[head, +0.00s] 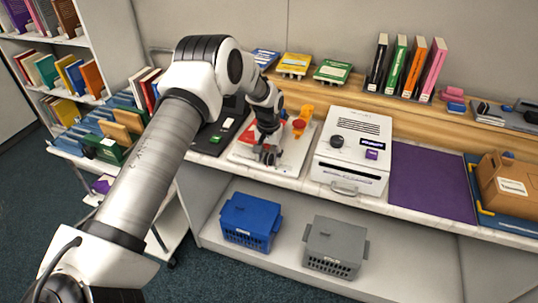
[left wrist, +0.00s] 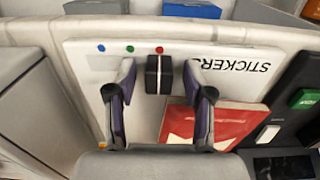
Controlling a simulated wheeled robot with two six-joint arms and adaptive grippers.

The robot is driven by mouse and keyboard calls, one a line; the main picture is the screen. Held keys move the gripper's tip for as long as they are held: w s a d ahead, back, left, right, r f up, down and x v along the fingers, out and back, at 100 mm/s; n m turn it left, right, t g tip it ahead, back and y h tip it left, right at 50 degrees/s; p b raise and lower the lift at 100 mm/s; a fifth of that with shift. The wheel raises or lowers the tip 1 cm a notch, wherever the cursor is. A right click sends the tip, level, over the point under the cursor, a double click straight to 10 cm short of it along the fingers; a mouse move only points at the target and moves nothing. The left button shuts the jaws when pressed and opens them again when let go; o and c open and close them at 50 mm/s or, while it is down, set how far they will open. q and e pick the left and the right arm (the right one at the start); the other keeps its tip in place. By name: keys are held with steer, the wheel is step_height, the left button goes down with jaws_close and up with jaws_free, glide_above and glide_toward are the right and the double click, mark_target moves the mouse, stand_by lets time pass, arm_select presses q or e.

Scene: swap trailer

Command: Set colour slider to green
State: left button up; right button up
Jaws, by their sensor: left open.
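The colour slider has a black knob (left wrist: 158,74) with a pale line down its middle. In the left wrist view it stands just below a red dot (left wrist: 159,50) on a white board (left wrist: 85,62). A green dot (left wrist: 130,49) and a blue dot (left wrist: 101,48) lie to the left of the red one. My left gripper (head: 268,156) is over this board in the head view. In the left wrist view its open fingers (left wrist: 159,82) stand on either side of the knob, with gaps visible. My right gripper is not in view.
A red sheet or booklet (left wrist: 225,125) lies on the board beside the right finger. In the head view a white machine (head: 352,150) stands right of the gripper, and a black panel with a green button (left wrist: 305,99) adjoins the board. A purple mat (head: 430,182) is clear.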

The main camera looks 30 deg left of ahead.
arm_select(q)
steer(key=shift+s, duration=0.1)
steer(key=shift+d, duration=0.1)
jaws_close()
steer(key=shift+w+d, duration=0.25)
steer(key=shift+d, duration=0.5)
steer(key=shift+w+d, duration=0.25)
steer(key=shift+d, duration=0.5)
jaws_free()
steer(key=shift+a, duration=0.1)
step_height(320, 180, up, 12)
